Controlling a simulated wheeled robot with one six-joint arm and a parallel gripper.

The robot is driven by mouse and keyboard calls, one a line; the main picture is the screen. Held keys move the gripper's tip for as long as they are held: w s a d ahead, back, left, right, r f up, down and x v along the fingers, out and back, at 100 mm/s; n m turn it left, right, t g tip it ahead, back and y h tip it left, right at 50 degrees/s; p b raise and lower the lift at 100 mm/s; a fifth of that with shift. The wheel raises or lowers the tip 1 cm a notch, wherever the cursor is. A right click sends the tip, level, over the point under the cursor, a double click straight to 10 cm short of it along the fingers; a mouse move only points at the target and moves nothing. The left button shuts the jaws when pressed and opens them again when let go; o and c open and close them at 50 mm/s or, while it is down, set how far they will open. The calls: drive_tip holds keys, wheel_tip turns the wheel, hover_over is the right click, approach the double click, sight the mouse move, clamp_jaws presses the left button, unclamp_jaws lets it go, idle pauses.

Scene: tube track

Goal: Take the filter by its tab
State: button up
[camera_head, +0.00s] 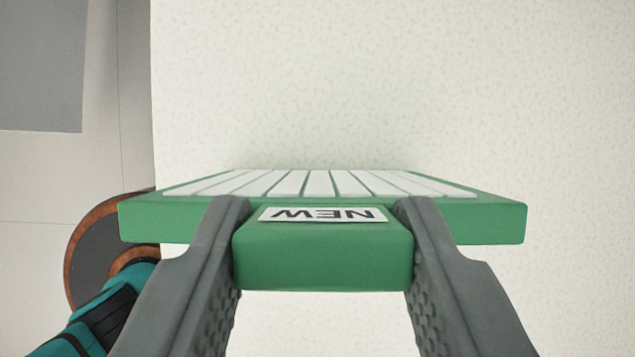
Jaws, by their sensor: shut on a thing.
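The filter (480,222) is a green frame with white pleats, seen in the head camera view above a pale speckled surface. Its green tab (323,258) sticks out toward me and carries a white label reading NEW, upside down in the picture. My gripper (323,225) is shut on the tab, with one grey finger against each side. The fingers hide small parts of the filter's front edge. I cannot tell whether the filter rests on the surface or is held above it.
The pale speckled surface (400,80) is bare around the filter. Its left edge runs down the picture, with a lighter tiled floor (60,180) and a grey patch (40,60) beyond. A round dark thing with a brown rim (88,250) stands at the lower left.

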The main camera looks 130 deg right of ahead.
drive_tip(key=shift+r, duration=0.15)
wheel_tip(320, 180, up, 11)
idle(2.1)
drive_tip(key=shift+r, duration=0.1)
